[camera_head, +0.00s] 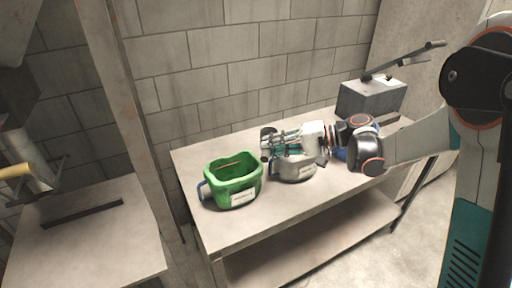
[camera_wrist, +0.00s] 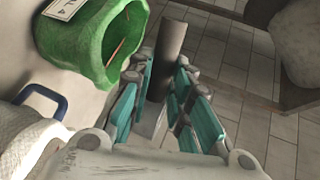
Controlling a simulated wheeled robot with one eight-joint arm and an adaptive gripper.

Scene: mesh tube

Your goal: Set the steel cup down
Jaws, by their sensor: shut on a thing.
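In the head view, only a small dark part of the cup (camera_head: 268,132) shows at the fingertips. The cup's lower end is hidden by the fingers, and I cannot tell its exact height above the table.
A green bin (camera_head: 233,184) with a blue handle stands left of my gripper. A grey bin (camera_head: 296,171) stands beneath it, and a blue thing is partly hidden behind my wrist. A grey box (camera_head: 371,98) with levers stands at the back right. The table's front left (camera_head: 235,232) is clear.

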